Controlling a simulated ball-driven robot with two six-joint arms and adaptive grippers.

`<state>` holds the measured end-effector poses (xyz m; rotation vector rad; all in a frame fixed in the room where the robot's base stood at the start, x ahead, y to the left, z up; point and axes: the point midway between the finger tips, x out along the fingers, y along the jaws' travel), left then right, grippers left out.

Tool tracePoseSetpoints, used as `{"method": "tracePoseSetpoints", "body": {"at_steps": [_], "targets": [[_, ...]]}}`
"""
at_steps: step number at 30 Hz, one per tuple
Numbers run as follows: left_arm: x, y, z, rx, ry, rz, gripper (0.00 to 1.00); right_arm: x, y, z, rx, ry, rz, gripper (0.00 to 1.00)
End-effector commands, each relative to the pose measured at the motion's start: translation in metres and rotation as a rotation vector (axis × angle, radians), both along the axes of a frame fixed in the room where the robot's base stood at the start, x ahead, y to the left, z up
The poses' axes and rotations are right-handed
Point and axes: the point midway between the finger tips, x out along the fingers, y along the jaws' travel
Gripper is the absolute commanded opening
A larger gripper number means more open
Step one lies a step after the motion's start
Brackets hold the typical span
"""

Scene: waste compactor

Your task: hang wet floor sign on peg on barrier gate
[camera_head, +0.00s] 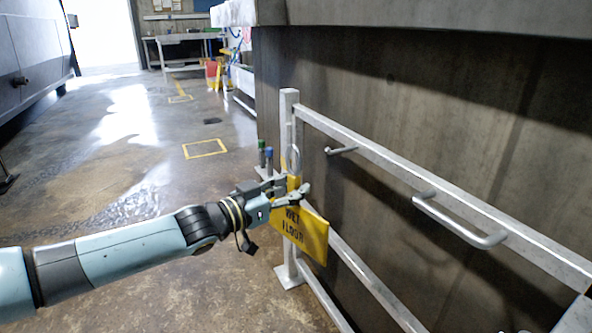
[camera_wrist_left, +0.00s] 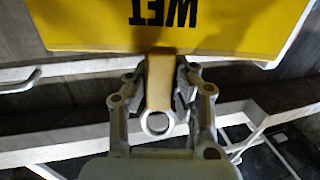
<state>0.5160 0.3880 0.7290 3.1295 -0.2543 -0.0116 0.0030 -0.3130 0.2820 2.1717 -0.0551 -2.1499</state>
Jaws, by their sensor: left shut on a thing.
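In the left wrist view the sign (camera_wrist_left: 215,30) shows "WET" upside down. My left gripper (camera_wrist_left: 160,88) is shut on the sign's narrow tab (camera_wrist_left: 159,85), which ends in a ring (camera_wrist_left: 157,123). The barrier gate (camera_head: 385,167) is a pale metal frame. A short peg (camera_head: 341,151) sticks out from its top rail, to the right of and above the gripper. The ring and peg are apart. My right gripper is not in view.
A U-shaped handle (camera_head: 460,222) sticks out from the gate's top rail on the right. A concrete wall (camera_head: 440,120) stands behind the gate. Small bottles with green and blue tops stand just beyond the gripper. The floor (camera_head: 110,200) left of the gate is mostly clear.

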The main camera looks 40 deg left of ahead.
Motion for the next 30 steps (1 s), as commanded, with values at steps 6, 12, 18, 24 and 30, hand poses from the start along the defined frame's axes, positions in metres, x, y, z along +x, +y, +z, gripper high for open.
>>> {"method": "tracePoseSetpoints", "body": {"at_steps": [6,12,18,24,30], "targets": [[0.003,-0.002,-0.006,0.0,0.0,0.005,0.0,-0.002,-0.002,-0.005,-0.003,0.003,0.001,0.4],[0.014,-0.007,-0.009,0.0,0.0,0.004,0.0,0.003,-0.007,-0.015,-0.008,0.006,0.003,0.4],[0.027,-0.011,-0.006,0.001,-0.002,0.007,0.0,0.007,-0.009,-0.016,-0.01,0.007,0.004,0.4],[0.039,-0.017,-0.006,0.0,-0.002,0.006,0.0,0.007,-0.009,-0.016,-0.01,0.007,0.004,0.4],[0.051,-0.021,-0.006,-0.001,-0.003,0.008,0.0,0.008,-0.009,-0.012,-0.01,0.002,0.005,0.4]]}}
